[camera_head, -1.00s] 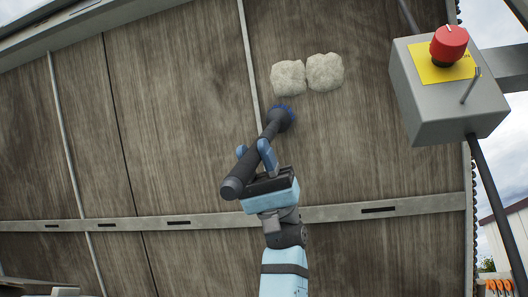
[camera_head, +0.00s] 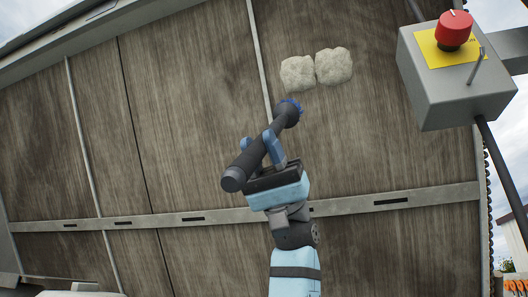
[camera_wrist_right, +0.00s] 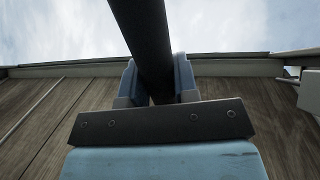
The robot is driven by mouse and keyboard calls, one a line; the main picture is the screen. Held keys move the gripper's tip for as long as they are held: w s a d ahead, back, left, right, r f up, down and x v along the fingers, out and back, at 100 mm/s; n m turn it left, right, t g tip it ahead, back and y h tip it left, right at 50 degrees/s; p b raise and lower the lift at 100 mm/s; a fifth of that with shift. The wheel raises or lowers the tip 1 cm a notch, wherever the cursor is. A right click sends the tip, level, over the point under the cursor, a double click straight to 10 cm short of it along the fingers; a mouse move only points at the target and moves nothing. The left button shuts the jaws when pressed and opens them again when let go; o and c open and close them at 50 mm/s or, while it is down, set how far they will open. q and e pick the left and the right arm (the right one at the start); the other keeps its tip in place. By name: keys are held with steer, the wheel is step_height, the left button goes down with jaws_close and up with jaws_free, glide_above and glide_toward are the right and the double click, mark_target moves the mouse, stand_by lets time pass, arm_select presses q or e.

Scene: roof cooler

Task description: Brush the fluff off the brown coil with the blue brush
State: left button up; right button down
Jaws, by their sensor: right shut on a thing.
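The brown coil (camera_head: 400,120) is a large upright panel of brown, finely ribbed sections that fills most of the head view. Two pale clumps of fluff, a left one (camera_head: 298,74) and a right one (camera_head: 334,66), sit side by side on its upper part. My right gripper (camera_head: 267,148) is shut on the dark handle of the brush (camera_head: 245,165). The brush's blue head (camera_head: 291,112) points up, just below the left clump and apart from it in the picture. In the right wrist view the handle (camera_wrist_right: 152,45) passes between the two fingers. My left gripper is not in view.
A grey control box (camera_head: 455,90) with a red knob (camera_head: 454,28) and a yellow plate stands at the upper right, right of the fluff. A grey slotted rail (camera_head: 350,207) crosses the lower coil. The coil left of the brush is clear.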

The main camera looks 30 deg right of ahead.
steer(key=shift+s+r, duration=0.1)
steer(key=shift+r, duration=0.2)
steer(key=r+p, duration=0.1)
steer(key=s+a+r, duration=0.1)
steer(key=r+p, duration=0.1)
steer(key=shift+s+a+r+p, duration=0.2)
steer(key=shift+a+r+p, duration=0.1)
steer(key=shift+a+r, duration=0.1)
steer(key=shift+s+a+r+p, duration=0.1)
steer(key=shift+s+r+p, duration=0.1)
steer(key=shift+r, duration=0.15)
steer(key=shift+s+a+r+p, duration=0.1)
steer(key=shift+r+p, duration=0.05)
steer(key=shift+r, duration=0.2)
steer(key=shift+s+a+r+p, duration=0.15)
steer(key=shift+a+r+p, duration=0.15)
steer(key=shift+r, duration=0.25)
steer(key=shift+s+a+r+p, duration=0.2)
steer(key=shift+r+p, duration=0.15)
steer(key=shift+r, duration=0.15)
steer(key=shift+s+a+r, duration=0.25)
steer(key=shift+r, duration=0.25)
